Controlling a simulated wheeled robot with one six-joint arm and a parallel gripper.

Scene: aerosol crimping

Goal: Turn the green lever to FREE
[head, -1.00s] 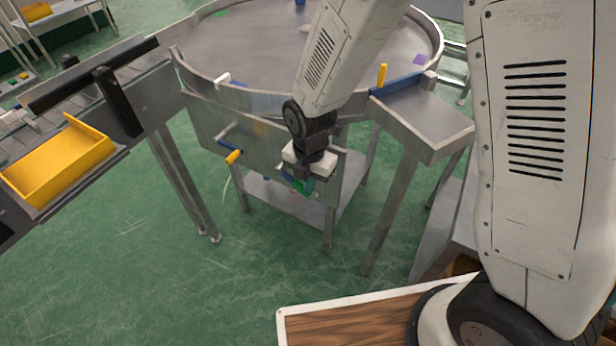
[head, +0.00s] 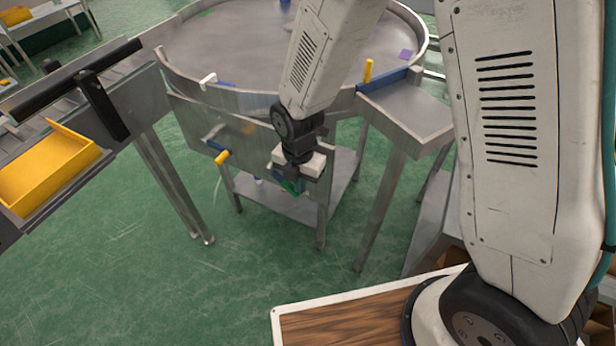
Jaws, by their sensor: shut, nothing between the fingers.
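The green lever (head: 291,186) shows only as a small green patch just below my gripper (head: 292,180), on the front of the round metal table. My gripper and wrist cover most of it, so its setting and any FREE label cannot be read. My gripper is shut with nothing held. It is right at the lever; I cannot tell whether it touches it.
The round steel table (head: 240,50) stands behind. A yellow-handled lever (head: 222,157) sticks out from its front panel at left. A yellow tray (head: 45,172) is at far left.

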